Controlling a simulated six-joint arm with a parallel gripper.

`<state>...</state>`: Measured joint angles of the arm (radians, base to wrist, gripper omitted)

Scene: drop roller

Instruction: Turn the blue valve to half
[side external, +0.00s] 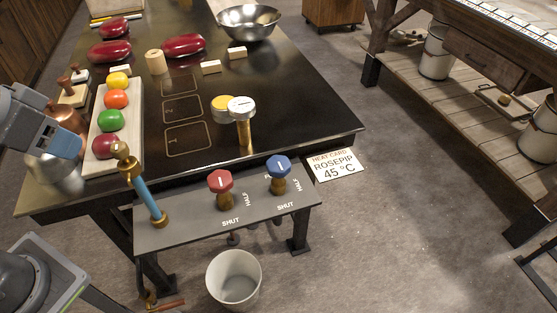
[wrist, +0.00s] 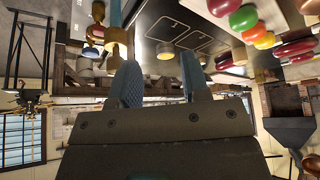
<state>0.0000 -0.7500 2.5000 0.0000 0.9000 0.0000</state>
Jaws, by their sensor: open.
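The blue valve (side external: 278,167) is a blue knob with a white line on a brass stem, at the right of the grey panel (side external: 180,225). "HALF" and "SHUT" are printed beside it. Its white line looks roughly upright in the picture, pointing to neither word. My gripper (wrist: 160,72) is open and empty in the wrist view, with two blue fingers apart. In the side external view my gripper (side external: 66,146) is at the far left, beside the tray of balls, well away from the blue valve.
A red valve (side external: 220,182) stands left of the blue one. A blue pipe (side external: 146,200) with brass ends rises at the panel's left, between my gripper and the valves. A brass post with a white disc (side external: 241,106) stands behind. A bucket (side external: 233,280) is below.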

